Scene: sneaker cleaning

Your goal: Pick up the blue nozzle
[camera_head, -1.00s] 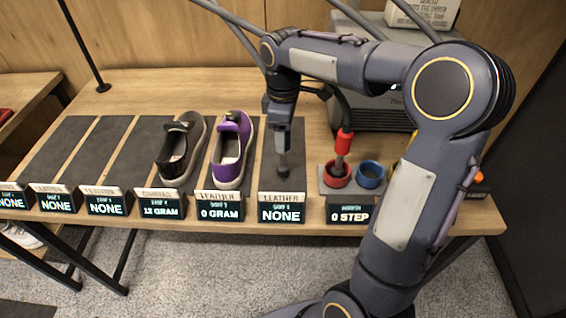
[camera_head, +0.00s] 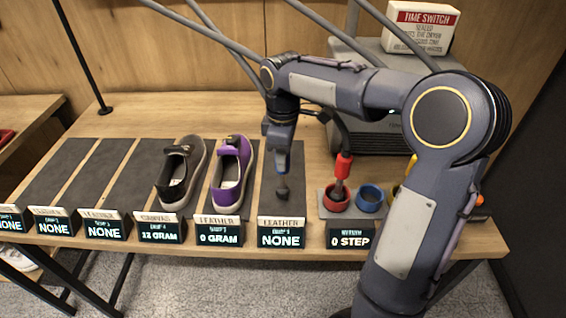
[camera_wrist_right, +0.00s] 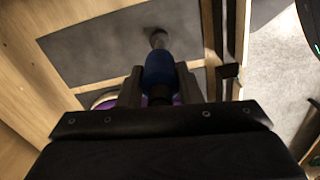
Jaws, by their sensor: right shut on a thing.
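My right gripper (camera_head: 280,168) is shut on the blue nozzle, which shows in the right wrist view (camera_wrist_right: 159,68) between the two fingers. The nozzle has a blue body and a grey tip pointing away from the gripper. In the head view the gripper and nozzle hang over the dark leather mat behind the sign that reads NONE. Whether the tip touches the mat is hard to tell. My left gripper is not in view.
A purple shoe (camera_head: 232,170) and a dark shoe (camera_head: 183,172) stand on mats just left of the gripper. Right of it are a red cup (camera_head: 336,200) with a red-handled tool, and a blue cup (camera_head: 369,199). A white TIME SWITCH box (camera_head: 422,28) sits behind.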

